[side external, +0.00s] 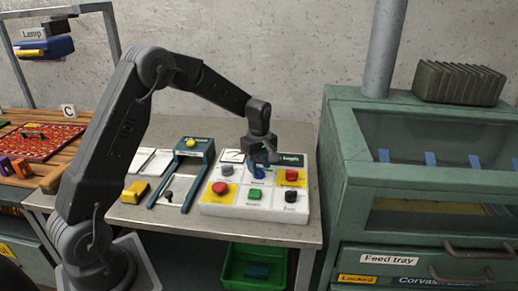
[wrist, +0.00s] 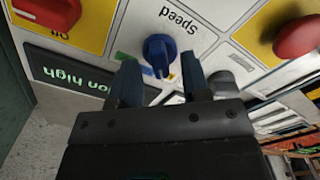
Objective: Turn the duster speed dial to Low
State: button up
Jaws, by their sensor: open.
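The blue speed dial (wrist: 158,50) is on a white control panel (side external: 255,209), with the word "Speed" upside down beside it in the wrist view. It also shows in the side view (side external: 257,173), partly under my gripper (side external: 266,160). In the wrist view my gripper (wrist: 160,68) is open, with one finger to each side of the dial and the knob just past the fingertips. I cannot tell whether either finger touches it. A dark display (wrist: 85,82) shows upside-down green text ending in "on high"; my left finger hides part of it.
On the panel are a red button (side external: 219,188), a green button (side external: 254,194), a black knob (side external: 291,196), a grey knob (side external: 227,170) and a red switch (side external: 292,176). A green cabinet (side external: 337,150) stands close on the right. A green frame (side external: 195,152) stands left of the panel.

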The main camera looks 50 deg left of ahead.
aim_at(259, 168)
notch_tip(259, 168, up, 13)
dwell(0.3)
jog(key=s+d+r+m+t, duration=0.2)
jog(key=s+d+r+m, duration=0.25)
jog(key=s, duration=0.25)
jog(key=s+d+r+m+t, duration=0.1)
jog(key=s+d+r+m, duration=0.3)
jog(key=s, duration=0.3)
jog(key=s+d+f+m+t, duration=0.1)
jog(key=s+d+f+m, duration=0.1)
jog(key=s+m, duration=0.2)
jog(key=s+d+f+m+t, duration=0.1)
jog(key=s+d+f+m, duration=0.1)
jog(key=s, duration=0.7)
jog(key=d+m, duration=0.1)
jog(key=m, duration=0.1)
jog(key=shift+d+f+m+t, duration=0.25)
jog(key=shift+d+m+t, duration=0.05)
jog(key=shift+m, duration=0.05)
